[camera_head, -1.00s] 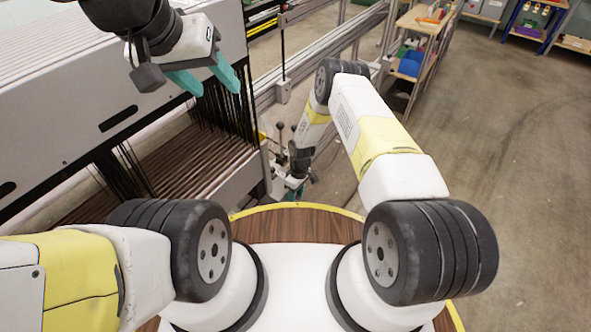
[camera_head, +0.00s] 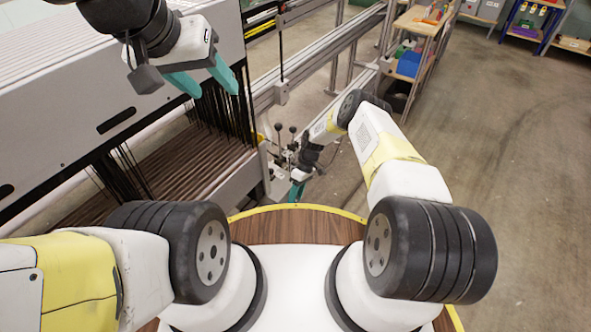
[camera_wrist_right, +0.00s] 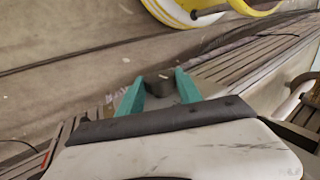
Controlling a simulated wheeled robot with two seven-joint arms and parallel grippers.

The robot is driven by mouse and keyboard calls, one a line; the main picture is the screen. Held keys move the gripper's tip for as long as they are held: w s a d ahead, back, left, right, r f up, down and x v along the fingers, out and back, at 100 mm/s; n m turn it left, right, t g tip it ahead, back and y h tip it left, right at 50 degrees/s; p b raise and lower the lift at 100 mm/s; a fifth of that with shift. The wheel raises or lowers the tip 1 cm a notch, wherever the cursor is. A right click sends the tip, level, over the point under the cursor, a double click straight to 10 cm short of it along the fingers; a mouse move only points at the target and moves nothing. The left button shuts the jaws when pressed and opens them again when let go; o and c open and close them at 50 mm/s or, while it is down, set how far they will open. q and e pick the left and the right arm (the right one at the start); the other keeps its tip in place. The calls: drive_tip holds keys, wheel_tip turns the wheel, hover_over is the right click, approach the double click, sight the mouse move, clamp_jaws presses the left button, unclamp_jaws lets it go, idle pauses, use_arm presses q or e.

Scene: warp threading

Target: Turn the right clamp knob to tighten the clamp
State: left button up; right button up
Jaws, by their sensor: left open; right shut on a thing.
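The right clamp knob (camera_wrist_right: 160,85) is a small dark round piece between the teal fingers of my right gripper (camera_wrist_right: 158,80) in the right wrist view. The fingers are shut on its sides. In the head view my right gripper (camera_head: 296,191) is low beside the machine's front right end, and the knob cannot be made out there. My left gripper (camera_head: 213,90) is open and empty, high at the upper left, in front of the hanging dark threads (camera_head: 215,115).
The loom's grey panel (camera_head: 110,90) fills the left. Levers with black ball tops (camera_head: 278,128) stand near my right gripper. Metal rails (camera_head: 320,62) run behind. A shelf with bins (camera_head: 415,55) stands at the back, and open floor (camera_head: 510,170) lies to the right.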

drive_tip(key=o, duration=1.4)
drive_tip(key=shift+c, duration=0.2)
drive_tip(key=v, duration=0.7)
drive_tip(key=shift+w+r, duration=0.2)
drive_tip(key=shift+r, duration=0.1)
drive_tip(key=shift+d, duration=0.1)
